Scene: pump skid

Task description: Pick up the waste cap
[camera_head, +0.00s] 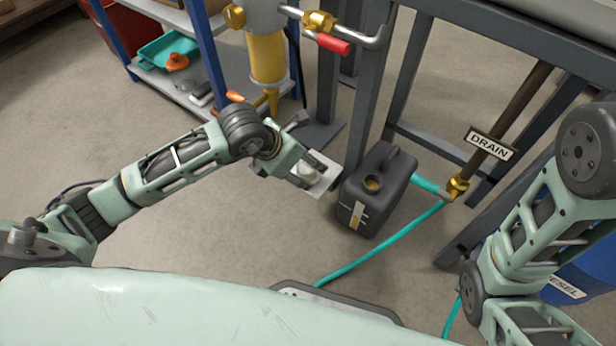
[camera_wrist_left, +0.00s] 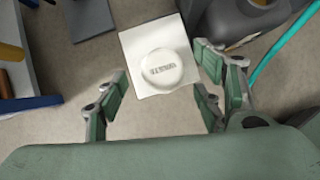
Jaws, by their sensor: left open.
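The waste cap (camera_wrist_left: 161,69) is a round white disc with dark lettering on its top. It lies on a pale square sheet (camera_wrist_left: 136,46) on the floor, left of the dark waste can. In the head view the cap (camera_head: 308,169) shows partly between the fingers of my left gripper (camera_head: 315,174). In the left wrist view my left gripper (camera_wrist_left: 163,98) is open, with its fingers apart and nothing between the tips; the cap is ahead of them. My right arm shows at the right, but its gripper is out of view.
The black can (camera_head: 378,190) with an open neck stands close right of the cap. A teal hose (camera_head: 385,240) runs past it from the brass drain fitting (camera_head: 456,187). Steel frame legs (camera_head: 367,85) and a shelf (camera_head: 180,85) stand behind.

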